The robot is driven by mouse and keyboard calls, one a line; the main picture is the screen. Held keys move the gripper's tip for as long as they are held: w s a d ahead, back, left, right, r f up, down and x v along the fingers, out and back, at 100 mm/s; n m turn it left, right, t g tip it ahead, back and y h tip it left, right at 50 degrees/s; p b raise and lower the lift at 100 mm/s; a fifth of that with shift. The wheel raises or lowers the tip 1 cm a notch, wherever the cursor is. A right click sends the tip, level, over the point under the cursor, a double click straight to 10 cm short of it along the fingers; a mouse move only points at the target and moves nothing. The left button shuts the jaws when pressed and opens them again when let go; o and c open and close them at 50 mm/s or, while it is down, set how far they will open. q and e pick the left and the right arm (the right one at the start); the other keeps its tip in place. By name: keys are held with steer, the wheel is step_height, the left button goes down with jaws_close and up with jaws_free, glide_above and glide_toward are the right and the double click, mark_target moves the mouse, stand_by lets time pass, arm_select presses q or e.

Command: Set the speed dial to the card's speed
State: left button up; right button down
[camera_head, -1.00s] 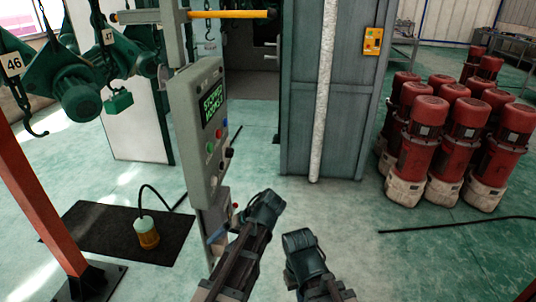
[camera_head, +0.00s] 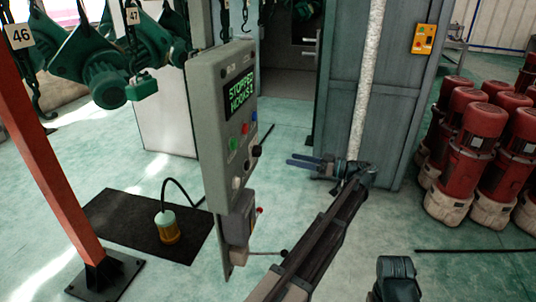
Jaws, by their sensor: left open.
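A grey control box (camera_head: 208,128) on a post stands left of centre. Its screen (camera_head: 241,91) shows green text that starts "STOPPED" and "HOOKS". Below the screen are small green, red and blue buttons, a black knob (camera_head: 257,151) at the right edge and a pale knob (camera_head: 237,184) lower down. I cannot tell which is the speed dial, and I make out no speed card. My left gripper (camera_head: 304,160) is open and empty, right of the box and apart from it, its blue fingers pointing left towards it. My right gripper is not visible; only a dark right-arm part shows at the bottom.
A smaller grey box (camera_head: 238,218) with a red knob sits low on the post. An orange pillar (camera_head: 52,165) and green hoists (camera_head: 95,70) are at left. A grey cabinet (camera_head: 400,95) stands behind my gripper. Red motors (camera_head: 470,135) stand at right. A lamp (camera_head: 167,225) rests on a black mat.

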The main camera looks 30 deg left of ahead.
mark_target(260, 152)
arm_select(q)
steer(key=a, duration=0.4)
steer(key=s+a, duration=0.1)
steer(key=a, duration=0.6)
steer(key=shift+s+a, duration=0.35)
steer(key=shift+s, duration=0.05)
steer(key=shift+c, duration=0.2)
jaws_close()
steer(key=shift+m, duration=0.3)
steer(key=m+p, duration=0.1)
steer(key=m, duration=0.2)
steer(key=shift+r, duration=0.1)
steer(key=shift+m+h+p, duration=0.3)
steer(key=shift+m, duration=1.6)
